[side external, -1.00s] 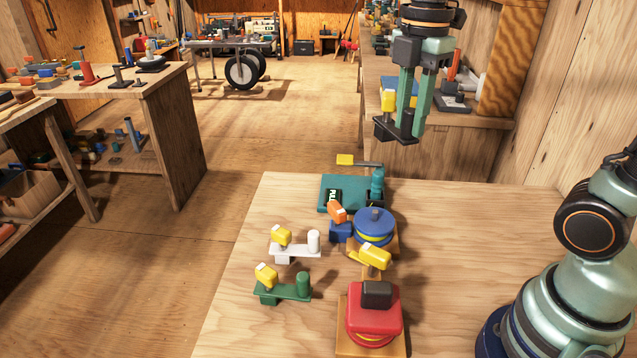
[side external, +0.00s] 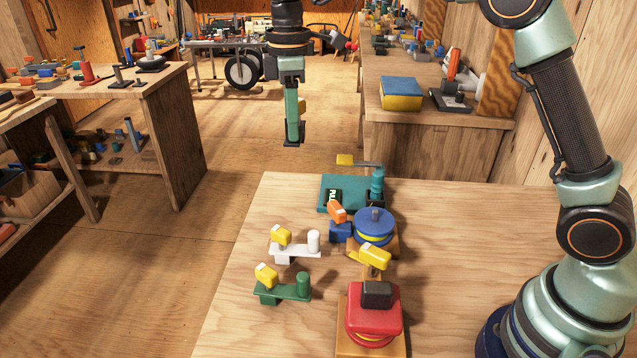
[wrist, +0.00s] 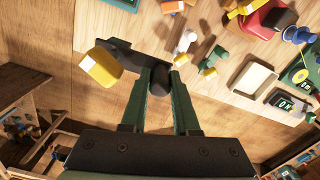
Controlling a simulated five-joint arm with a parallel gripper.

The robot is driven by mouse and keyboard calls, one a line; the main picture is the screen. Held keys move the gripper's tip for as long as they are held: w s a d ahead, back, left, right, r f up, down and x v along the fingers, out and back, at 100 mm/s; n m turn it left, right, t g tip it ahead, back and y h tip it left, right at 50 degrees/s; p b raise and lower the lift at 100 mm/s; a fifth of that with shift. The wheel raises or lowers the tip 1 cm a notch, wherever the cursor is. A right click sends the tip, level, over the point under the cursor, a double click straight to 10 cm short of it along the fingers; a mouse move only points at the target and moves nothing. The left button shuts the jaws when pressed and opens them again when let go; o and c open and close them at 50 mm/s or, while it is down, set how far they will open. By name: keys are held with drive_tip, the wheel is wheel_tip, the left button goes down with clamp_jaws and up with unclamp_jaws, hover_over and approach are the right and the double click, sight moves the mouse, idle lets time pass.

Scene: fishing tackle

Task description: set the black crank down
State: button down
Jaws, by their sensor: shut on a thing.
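The black crank (side external: 293,143) is in my gripper (side external: 293,122), held in the air with nothing under it close by. In the side view it appears past the worktable's far edge. The wrist view shows my gripper (wrist: 160,78) shut on the crank's round black post. There the crank's flat black arm (wrist: 120,54) reaches up and left to a yellow knob (wrist: 100,69). In the side view a finger hides most of that knob.
A white crank (side external: 296,248) and a green crank (side external: 284,292) stand on the worktable (side external: 480,240). Beside them are a red reel (side external: 374,318), a blue reel (side external: 374,228) and a teal block (side external: 343,194). The wrist view also shows a beige tray (wrist: 255,79).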

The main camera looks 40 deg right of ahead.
drive_tip(key=shift+w+a+f, duration=0.25)
drive_tip(key=shift+w, duration=0.05)
drive_tip(key=shift+a+f, duration=0.1)
drive_tip(key=shift+f, duration=0.25)
wheel_tip(320, 180, down, 19)
drive_tip(key=shift+f, duration=0.15)
drive_tip(key=shift+w+f, duration=0.1)
drive_tip(key=shift+f, duration=0.1)
drive_tip(key=c, duration=0.7)
unclamp_jaws()
drive_tip(key=shift+o, duration=0.2)
